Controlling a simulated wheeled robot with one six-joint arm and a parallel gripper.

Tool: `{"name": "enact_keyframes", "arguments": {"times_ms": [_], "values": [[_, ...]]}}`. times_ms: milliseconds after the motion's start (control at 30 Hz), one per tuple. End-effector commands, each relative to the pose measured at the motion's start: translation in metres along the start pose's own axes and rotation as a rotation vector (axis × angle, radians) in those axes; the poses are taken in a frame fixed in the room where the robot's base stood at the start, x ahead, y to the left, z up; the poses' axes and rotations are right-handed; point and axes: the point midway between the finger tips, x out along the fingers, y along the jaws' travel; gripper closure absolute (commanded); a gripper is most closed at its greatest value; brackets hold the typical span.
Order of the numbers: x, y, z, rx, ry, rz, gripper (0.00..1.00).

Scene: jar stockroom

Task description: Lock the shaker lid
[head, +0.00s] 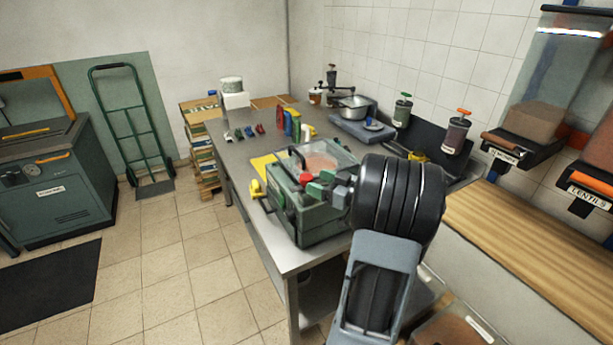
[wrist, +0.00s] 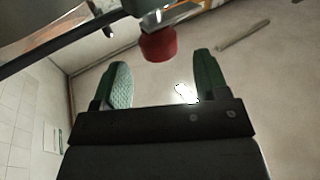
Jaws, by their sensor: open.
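The shaker (head: 318,229) is a green box with a see-through top on the near part of the metal table. Its lid (head: 322,157) looks lowered, with reddish-brown contents showing through it; whether it is latched I cannot tell. A red knob (head: 306,178) shows at the shaker's front, and also in the wrist view (wrist: 157,43). My gripper (head: 320,184) is at the shaker's front side, its green fingers spread and empty. In the wrist view my gripper (wrist: 162,78) has the knob between and just beyond its fingertips, with gaps on both sides. My arm hides the shaker's right side.
Small coloured clips (head: 250,131) and upright coloured cylinders (head: 290,125) stand farther back on the table. A pan (head: 353,108) and dark jars (head: 456,134) are along the wall. A wooden counter (head: 530,240) lies right.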

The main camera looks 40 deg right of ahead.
Motion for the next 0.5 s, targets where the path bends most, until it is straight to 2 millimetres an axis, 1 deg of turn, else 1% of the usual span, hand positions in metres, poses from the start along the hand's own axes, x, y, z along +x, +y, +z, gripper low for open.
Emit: {"name": "enact_keyframes", "arguments": {"times_ms": [33, 200, 333, 500], "values": [[0.009, -0.001, -0.001, 0.001, -0.001, -0.005, 0.33], [0.031, 0.0, -0.001, -0.001, 0.0, -0.002, 0.33], [0.04, 0.0, 0.0, 0.0, -0.001, 0.0, 0.33], [0.046, 0.0, 0.0, 0.0, 0.0, 0.0, 0.33]]}}
